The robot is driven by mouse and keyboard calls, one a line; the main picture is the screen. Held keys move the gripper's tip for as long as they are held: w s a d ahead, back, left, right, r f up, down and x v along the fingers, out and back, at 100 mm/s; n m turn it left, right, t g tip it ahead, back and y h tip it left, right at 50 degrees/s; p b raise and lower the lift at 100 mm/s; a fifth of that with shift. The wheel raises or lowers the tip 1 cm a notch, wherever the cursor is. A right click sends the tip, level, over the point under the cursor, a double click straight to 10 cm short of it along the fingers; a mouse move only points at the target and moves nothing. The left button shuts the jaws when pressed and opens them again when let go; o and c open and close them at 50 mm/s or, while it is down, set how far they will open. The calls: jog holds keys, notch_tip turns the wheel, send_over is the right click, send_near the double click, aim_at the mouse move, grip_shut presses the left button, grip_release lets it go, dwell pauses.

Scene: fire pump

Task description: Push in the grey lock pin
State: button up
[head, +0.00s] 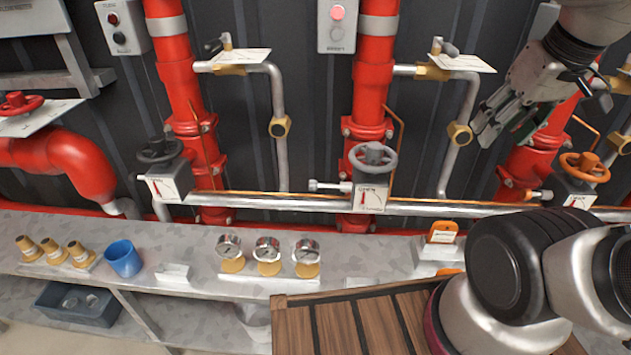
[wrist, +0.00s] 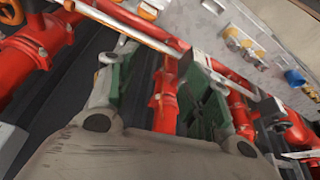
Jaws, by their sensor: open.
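The grey lock pin (head: 325,186) sticks out to the left from the side of the middle valve box (head: 369,196), under a grey handwheel (head: 373,158). A length of its shaft shows outside the box. My gripper (head: 497,138) is up and to the right of the pin, well apart from it, in front of the right-hand red pipe. Its fingers point down and left. In the wrist view the green-padded fingers (wrist: 155,75) are spread with nothing between them. I cannot make out the pin in that view; the right finger covers part of the valve area.
A black-wheeled valve (head: 158,150) is at left and an orange-wheeled valve (head: 584,166) at right. A horizontal silver pipe (head: 285,204) runs behind the metal shelf (head: 200,262), which holds gauges (head: 267,250) and a blue cup (head: 123,258). Vertical pipes flank the middle valve.

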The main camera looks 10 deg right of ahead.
jog(key=w+a+f+n, duration=0.2)
jog(key=w+a+n, duration=0.25)
jog(key=w, duration=0.45)
jog(key=n+g, duration=0.2)
jog(key=n, duration=0.9)
send_over(313, 182)
jog(key=s, duration=0.1)
notch_tip(313, 182, down, 15)
jog(key=f, duration=0.6)
jog(key=shift+w+f, duration=0.2)
jog(key=shift+w, duration=0.2)
jog(key=shift+w+f, duration=0.15)
jog(key=shift+f, duration=0.4)
jog(key=shift+c, duration=0.2)
grip_shut()
